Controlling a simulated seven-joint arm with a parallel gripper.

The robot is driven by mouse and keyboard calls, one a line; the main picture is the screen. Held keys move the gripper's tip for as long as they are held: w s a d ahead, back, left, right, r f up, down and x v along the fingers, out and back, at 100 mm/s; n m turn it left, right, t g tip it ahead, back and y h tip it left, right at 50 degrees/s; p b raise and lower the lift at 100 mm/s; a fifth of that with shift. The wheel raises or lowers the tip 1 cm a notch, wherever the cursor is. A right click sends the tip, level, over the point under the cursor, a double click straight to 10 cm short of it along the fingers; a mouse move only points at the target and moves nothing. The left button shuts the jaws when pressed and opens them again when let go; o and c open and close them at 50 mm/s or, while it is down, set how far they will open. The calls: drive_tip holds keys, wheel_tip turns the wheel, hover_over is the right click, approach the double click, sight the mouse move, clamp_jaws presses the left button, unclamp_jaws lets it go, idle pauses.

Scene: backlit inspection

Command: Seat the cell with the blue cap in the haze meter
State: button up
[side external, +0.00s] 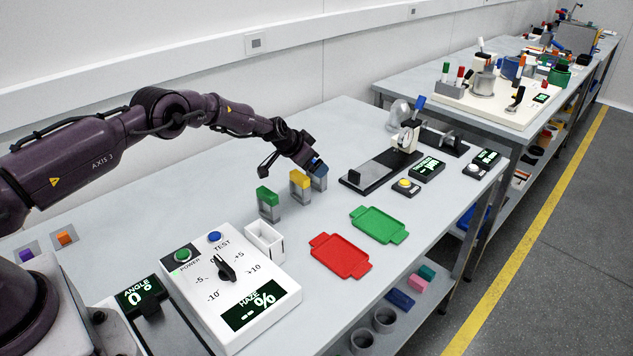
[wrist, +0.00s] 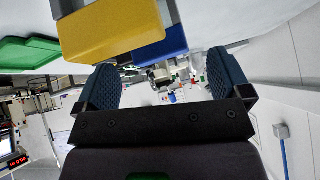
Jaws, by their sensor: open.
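The cell with the blue cap (side external: 321,173) stands on the bench at the far end of a row of three capped cells, partly hidden by my gripper (side external: 316,165). The cell with the yellow cap (side external: 300,179) and the one with the green cap (side external: 268,197) stand nearer the haze meter (side external: 232,290). The white meter has an open-topped white holder (side external: 265,242) on its far side, which looks empty. In the wrist view my gripper (wrist: 164,82) is open. The blue cap (wrist: 160,47) shows just beyond and between the fingertips; the yellow cap (wrist: 110,28) is beside it.
A red tray (side external: 340,257) and a green tray (side external: 379,225) lie right of the cells. A black-railed instrument (side external: 382,172) stands beyond them. An angle display (side external: 141,297) is left of the meter. Bare bench lies behind the cells.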

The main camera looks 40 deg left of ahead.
drive_tip(key=shift+x, duration=1)
drive_tip(key=shift+w+f, duration=0.2)
drive_tip(key=shift+f, duration=0.05)
drive_tip(key=c, duration=1.2)
